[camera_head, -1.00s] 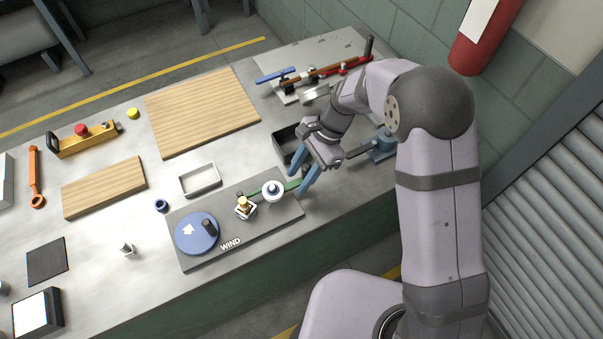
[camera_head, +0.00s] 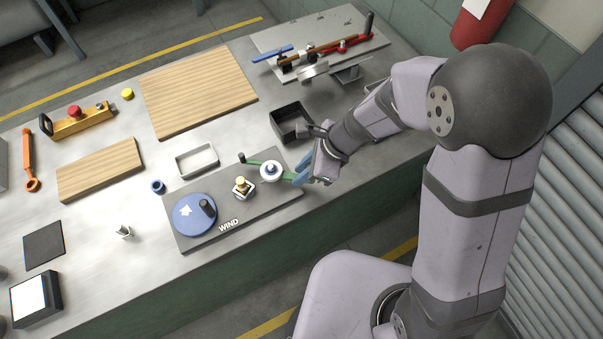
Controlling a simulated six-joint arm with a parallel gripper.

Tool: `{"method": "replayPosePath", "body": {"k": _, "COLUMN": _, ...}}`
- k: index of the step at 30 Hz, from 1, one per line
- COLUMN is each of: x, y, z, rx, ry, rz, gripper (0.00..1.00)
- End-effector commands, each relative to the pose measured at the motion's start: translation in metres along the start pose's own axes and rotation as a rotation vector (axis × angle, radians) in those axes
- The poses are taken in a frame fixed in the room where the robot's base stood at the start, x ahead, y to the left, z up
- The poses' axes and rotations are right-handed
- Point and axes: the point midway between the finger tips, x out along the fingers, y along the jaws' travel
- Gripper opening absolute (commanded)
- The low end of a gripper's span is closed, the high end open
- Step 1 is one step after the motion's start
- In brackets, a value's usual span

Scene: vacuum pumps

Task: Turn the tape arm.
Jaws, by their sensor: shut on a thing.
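The tape arm (camera_head: 286,175) is a green bar with a white roll (camera_head: 270,171) at its middle and a dark knob (camera_head: 242,157) at its far left end. It sits on a dark base plate marked WIND (camera_head: 217,233). My gripper (camera_head: 299,173) has its blue fingers shut on the right end of the green bar. The fingers hide part of that end. A small post with a yellow top (camera_head: 240,185) stands left of the roll, and a blue disc with a white arrow and dark handle (camera_head: 194,217) is farther left.
A black open bin (camera_head: 291,122) stands just behind my gripper. A white rectangular frame (camera_head: 196,160) and a blue ring (camera_head: 158,187) lie behind the plate. Wooden boards (camera_head: 198,90) cover the back left. The bench's front edge is close.

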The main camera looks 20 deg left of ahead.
Motion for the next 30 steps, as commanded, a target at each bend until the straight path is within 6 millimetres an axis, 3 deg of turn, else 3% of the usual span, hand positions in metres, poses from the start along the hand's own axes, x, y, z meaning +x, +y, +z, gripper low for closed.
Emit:
{"method": "replayPosePath", "body": {"k": 1, "x": 0.001, "y": 0.004, "z": 0.0, "rx": 0.032, "ry": 0.0, "rz": -0.016, "gripper": 0.22}}
{"method": "replayPosePath", "body": {"k": 3, "x": 0.001, "y": 0.002, "z": 0.0, "rx": 0.025, "ry": -0.001, "rz": -0.011, "gripper": 0.39}}
{"method": "replayPosePath", "body": {"k": 4, "x": 0.001, "y": 0.002, "z": 0.0, "rx": 0.025, "ry": -0.001, "rz": -0.011, "gripper": 0.4}}
{"method": "replayPosePath", "body": {"k": 16, "x": -0.001, "y": 0.002, "z": 0.001, "rx": 0.021, "ry": -0.001, "rz": -0.009, "gripper": 0.4}}
{"method": "replayPosePath", "body": {"k": 30, "x": -0.017, "y": 0.002, "z": 0.001, "rx": 0.02, "ry": -0.001, "rz": -0.009, "gripper": 0.4}}
